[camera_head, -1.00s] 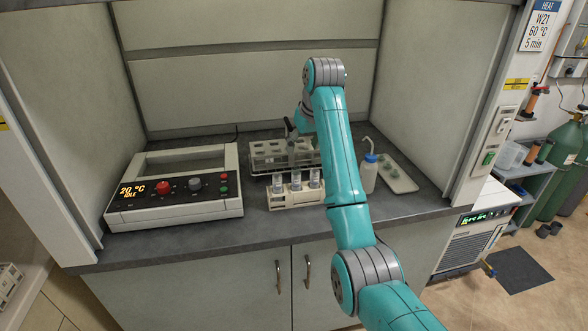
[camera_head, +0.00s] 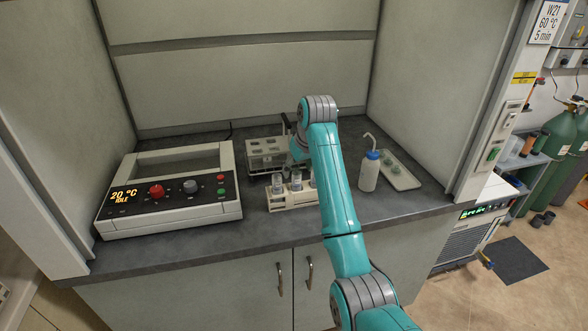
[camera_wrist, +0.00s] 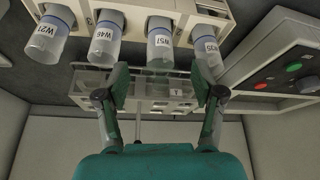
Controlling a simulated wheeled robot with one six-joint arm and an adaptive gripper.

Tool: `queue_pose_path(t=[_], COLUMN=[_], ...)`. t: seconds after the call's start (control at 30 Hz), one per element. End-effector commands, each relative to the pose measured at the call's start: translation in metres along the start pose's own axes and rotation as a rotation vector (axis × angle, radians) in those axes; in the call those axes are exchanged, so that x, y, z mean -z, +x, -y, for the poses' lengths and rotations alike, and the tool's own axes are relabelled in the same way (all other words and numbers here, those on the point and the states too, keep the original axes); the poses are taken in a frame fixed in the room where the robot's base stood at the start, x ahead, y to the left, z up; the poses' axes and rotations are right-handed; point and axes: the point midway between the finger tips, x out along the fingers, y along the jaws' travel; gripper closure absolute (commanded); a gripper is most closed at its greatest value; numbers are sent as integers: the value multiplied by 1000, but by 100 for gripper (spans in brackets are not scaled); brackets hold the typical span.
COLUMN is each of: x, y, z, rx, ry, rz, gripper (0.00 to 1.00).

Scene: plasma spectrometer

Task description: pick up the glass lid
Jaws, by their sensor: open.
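My gripper (camera_wrist: 169,82) is open and empty, with one finger on each side of the clear piece in the picture. In the head view my arm hides part of it.
A white rack (camera_head: 282,206) with several labelled vials (camera_wrist: 102,40) stands in front of the clear piece. A heater unit (camera_head: 175,208) reading 20 °C IDLE is at the left. A wash bottle (camera_head: 370,172) stands right of my arm. Hood walls close the sides.

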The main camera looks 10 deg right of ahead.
Motion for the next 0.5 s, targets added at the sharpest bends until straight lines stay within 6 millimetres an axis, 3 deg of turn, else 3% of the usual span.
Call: queue_pose_path(t=[0.13,0.3,0.5], x=[0,0,0], y=[0,0,0], z=[0,0,0], rx=[0,0,0], ry=[0,0,0], rz=[0,0,0], gripper=[32,75,76])
